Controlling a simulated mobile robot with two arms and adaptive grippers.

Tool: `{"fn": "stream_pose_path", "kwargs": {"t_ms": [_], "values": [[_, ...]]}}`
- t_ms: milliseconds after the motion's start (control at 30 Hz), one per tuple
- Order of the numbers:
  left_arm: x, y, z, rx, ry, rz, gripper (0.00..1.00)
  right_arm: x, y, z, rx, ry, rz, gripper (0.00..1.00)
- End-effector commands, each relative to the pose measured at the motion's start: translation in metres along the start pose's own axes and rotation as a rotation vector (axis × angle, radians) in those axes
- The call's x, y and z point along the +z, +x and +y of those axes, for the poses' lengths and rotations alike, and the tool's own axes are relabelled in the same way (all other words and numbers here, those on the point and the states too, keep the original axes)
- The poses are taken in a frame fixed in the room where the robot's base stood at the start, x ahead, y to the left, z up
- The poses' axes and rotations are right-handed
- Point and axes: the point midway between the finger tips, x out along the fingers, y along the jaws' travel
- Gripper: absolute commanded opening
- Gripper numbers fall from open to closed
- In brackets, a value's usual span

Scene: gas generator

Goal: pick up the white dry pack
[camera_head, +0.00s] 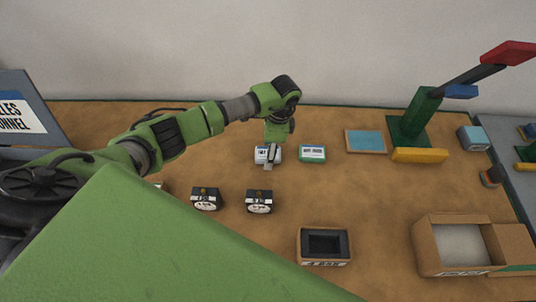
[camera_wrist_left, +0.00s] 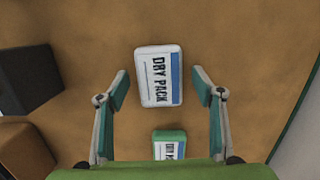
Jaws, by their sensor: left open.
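The white dry pack (camera_wrist_left: 159,76) lies flat on the brown table, with dark "DRY PACK" lettering and a blue stripe along one side. In the head view the white dry pack (camera_head: 262,154) is partly hidden by my left gripper (camera_head: 271,158), which points down over it. In the left wrist view my left gripper (camera_wrist_left: 161,90) is open, one finger on each side of the pack, with gaps between the fingers and the pack. I cannot tell its exact height above the pack. My right gripper is not in view.
A green dry pack (camera_head: 313,153) lies close to the right of the white one. Two black boxes with dials (camera_head: 206,199) stand nearer. A small open box (camera_head: 323,246), a larger carton (camera_head: 456,246) and a blue-topped tray (camera_head: 366,141) are to the right. A green stand (camera_head: 419,115) rises behind.

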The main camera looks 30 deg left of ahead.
Motion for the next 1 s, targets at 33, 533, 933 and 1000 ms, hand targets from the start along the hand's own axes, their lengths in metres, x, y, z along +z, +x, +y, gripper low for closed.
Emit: {"fn": "stream_pose_path", "kwargs": {"t_ms": [33, 533, 933, 1000], "values": [[0.000, 0.001, 0.000, 0.000, 0.000, 0.000, 0.61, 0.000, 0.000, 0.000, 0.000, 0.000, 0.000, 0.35], [0.000, 0.001, 0.000, 0.000, 0.000, 0.000, 0.20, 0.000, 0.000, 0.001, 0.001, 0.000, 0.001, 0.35], [0.001, -0.007, 0.000, -0.002, 0.001, 0.002, 0.20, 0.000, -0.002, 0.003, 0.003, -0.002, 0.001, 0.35], [0.001, -0.014, -0.001, -0.002, 0.000, 0.002, 0.20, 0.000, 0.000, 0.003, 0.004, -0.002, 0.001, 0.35]]}}
